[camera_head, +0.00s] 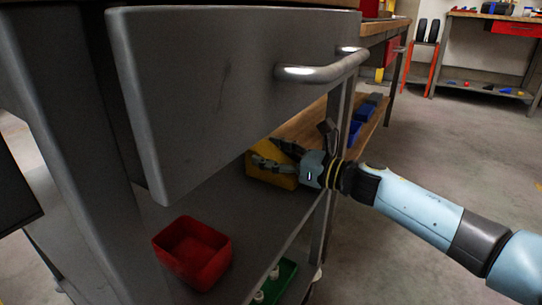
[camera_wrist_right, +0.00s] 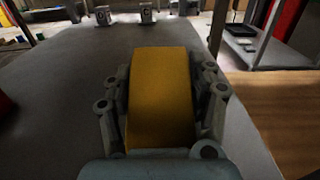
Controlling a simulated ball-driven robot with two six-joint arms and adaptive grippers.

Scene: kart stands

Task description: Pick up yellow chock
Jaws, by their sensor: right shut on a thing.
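The yellow chock (camera_head: 270,178) is a yellow block on the grey middle shelf of the cart, under the drawer. My right gripper (camera_head: 270,162) reaches in from the right and is shut on it. In the right wrist view the yellow chock (camera_wrist_right: 161,95) stands between the two fingers of the right gripper (camera_wrist_right: 162,105), one on each side. Part of the chock is hidden behind the fingers in the head view. I cannot tell whether it is clear of the shelf. My left gripper is not in view.
A red bin (camera_head: 192,252) sits on the same shelf, nearer the front left. The open grey drawer (camera_head: 215,95) with its metal handle (camera_head: 322,68) hangs above. A cart post (camera_head: 330,225) stands beside my right arm. A green tray (camera_head: 275,283) is below.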

